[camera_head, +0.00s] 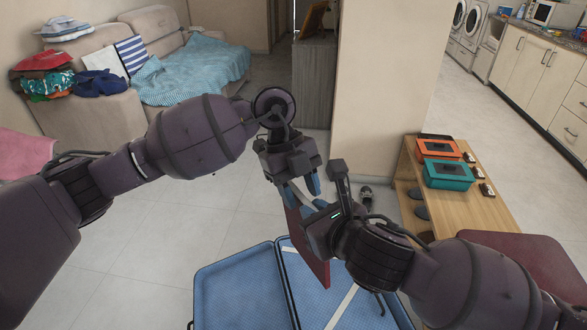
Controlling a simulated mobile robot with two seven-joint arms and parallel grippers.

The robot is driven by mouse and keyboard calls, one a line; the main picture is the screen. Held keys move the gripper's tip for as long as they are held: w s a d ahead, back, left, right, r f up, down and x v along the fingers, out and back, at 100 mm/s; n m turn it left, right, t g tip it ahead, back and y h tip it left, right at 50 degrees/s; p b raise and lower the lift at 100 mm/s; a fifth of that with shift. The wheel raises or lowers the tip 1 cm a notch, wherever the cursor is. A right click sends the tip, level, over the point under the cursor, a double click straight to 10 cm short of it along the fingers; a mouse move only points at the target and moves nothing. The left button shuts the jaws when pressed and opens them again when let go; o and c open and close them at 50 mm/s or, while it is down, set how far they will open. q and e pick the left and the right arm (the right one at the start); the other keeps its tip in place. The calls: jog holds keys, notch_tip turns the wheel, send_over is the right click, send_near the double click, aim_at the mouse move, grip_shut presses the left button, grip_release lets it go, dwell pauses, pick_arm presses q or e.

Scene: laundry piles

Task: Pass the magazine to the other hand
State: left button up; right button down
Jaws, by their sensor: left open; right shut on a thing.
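A thin dark red magazine (318,266) hangs tilted below my two grippers in the middle of the view. My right gripper (299,196) is shut on it, and its body covers part of the magazine. My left gripper (300,184) comes down from above, open, with its blue fingers close to the magazine's upper end. The fingers of both grippers overlap in this view, so I cannot tell whether the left fingers touch the magazine.
An open blue suitcase (240,290) lies below the grippers. A wooden bench (455,208) with orange (438,148) and teal (447,174) boxes stands right. A sofa (155,25) with clothes and a blue blanket (195,70) is back left.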

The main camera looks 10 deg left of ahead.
pick_arm(q)
jog(key=shift+x, duration=1.15)
grip_shut()
pick_arm(e)
jog(key=c, duration=1.1)
grip_release()
jog(key=shift+o, duration=0.2)
jog(key=v, duration=1.2)
